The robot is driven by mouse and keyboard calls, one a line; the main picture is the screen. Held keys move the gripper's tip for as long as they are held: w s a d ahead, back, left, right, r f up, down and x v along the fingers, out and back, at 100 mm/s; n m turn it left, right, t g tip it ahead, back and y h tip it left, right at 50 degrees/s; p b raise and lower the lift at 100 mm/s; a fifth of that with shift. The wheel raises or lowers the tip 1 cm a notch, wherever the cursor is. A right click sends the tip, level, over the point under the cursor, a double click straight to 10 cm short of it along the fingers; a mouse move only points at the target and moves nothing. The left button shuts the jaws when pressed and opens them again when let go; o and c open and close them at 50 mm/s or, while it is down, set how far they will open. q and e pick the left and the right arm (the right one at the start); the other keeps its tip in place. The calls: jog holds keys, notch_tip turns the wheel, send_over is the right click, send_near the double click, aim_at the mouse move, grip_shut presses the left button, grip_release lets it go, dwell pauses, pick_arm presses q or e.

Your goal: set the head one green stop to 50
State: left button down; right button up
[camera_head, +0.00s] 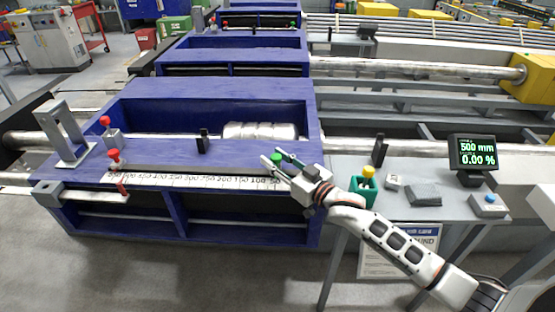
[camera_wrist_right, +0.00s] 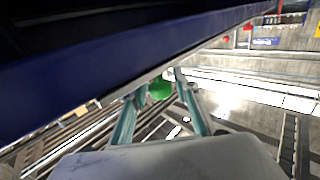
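The green stop (camera_head: 277,159) has a round green knob and sits near the right end of the printed scale (camera_head: 200,182) on the blue head's front edge, near the 50 mark. The exact reading is hidden by my gripper. My right gripper (camera_head: 276,158) reaches in from the right with its two fingers apart, one on each side of the knob. In the right wrist view the green knob (camera_wrist_right: 160,88) shows between the teal fingertips (camera_wrist_right: 159,86); I cannot tell if they touch it. My left gripper is not in view.
Red stops (camera_head: 115,158) stand at the left of the blue head (camera_head: 220,88). A small display (camera_head: 472,152) reads 500 mm and 0.00 %. A green holder with a yellow knob (camera_head: 368,172) stands on the grey side table (camera_head: 420,208). Further blue heads are behind.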

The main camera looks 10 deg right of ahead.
jog(key=v, duration=1.2)
dwell(0.6)
